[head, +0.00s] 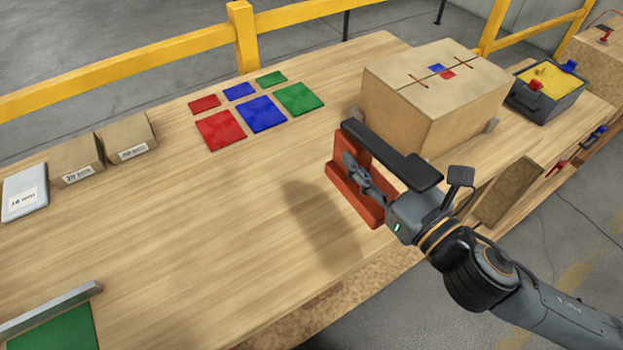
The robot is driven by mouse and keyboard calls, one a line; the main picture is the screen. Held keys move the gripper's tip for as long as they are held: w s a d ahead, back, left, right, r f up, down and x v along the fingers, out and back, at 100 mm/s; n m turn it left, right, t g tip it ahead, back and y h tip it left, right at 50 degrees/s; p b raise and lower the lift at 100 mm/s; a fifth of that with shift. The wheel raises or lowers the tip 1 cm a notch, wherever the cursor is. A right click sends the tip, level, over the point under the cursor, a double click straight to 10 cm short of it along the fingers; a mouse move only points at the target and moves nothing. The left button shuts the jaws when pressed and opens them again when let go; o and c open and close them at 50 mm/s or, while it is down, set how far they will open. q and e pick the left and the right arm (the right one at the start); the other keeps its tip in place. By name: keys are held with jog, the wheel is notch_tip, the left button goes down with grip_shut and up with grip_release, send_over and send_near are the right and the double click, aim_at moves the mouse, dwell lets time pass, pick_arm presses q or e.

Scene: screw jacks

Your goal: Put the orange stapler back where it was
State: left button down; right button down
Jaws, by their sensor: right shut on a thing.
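The orange stapler (348,192) has a red-orange body and a long black top, and it is in the head view right of centre, near the table's front edge. My right gripper (354,172) is shut on the side of its body. A dark shadow falls on the wooden table to the left of the stapler, so it appears to be held above the surface. My right arm reaches in from the lower right. My left gripper is not in view.
A large cardboard box (400,108) stands just behind the stapler. Red, blue and green squares (262,115) lie at the back. Small cartons (76,158) stand at the left, and a grey bin (550,107) at the right. The table's centre (190,220) is clear.

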jog(key=w+a+f+b, duration=0.1)
jog(key=b, duration=0.1)
jog(key=w+a+f+b, duration=0.1)
jog(key=w+b, duration=0.1)
jog(key=b, duration=0.1)
jog(key=shift+a, duration=0.1)
jog(key=shift+w+a+f+b, duration=0.15)
jog(key=shift+w+a+f, duration=0.8)
jog(key=shift+w+f, duration=0.6)
jog(key=shift+w+a+f+b, duration=0.15)
jog(key=shift+w+a+f, duration=0.85)
jog(key=shift+f, duration=0.95)
jog(key=shift+w+a+f+b, duration=0.15)
jog(key=shift+w+a+f, duration=0.7)
jog(key=shift+w+f, duration=0.75)
jog(key=shift+s+f, duration=0.2)
jog(key=shift+f, duration=0.05)
jog(key=c, duration=0.8)
grip_release()
jog(key=shift+f, duration=0.2)
jog(key=shift+c, duration=0.2)
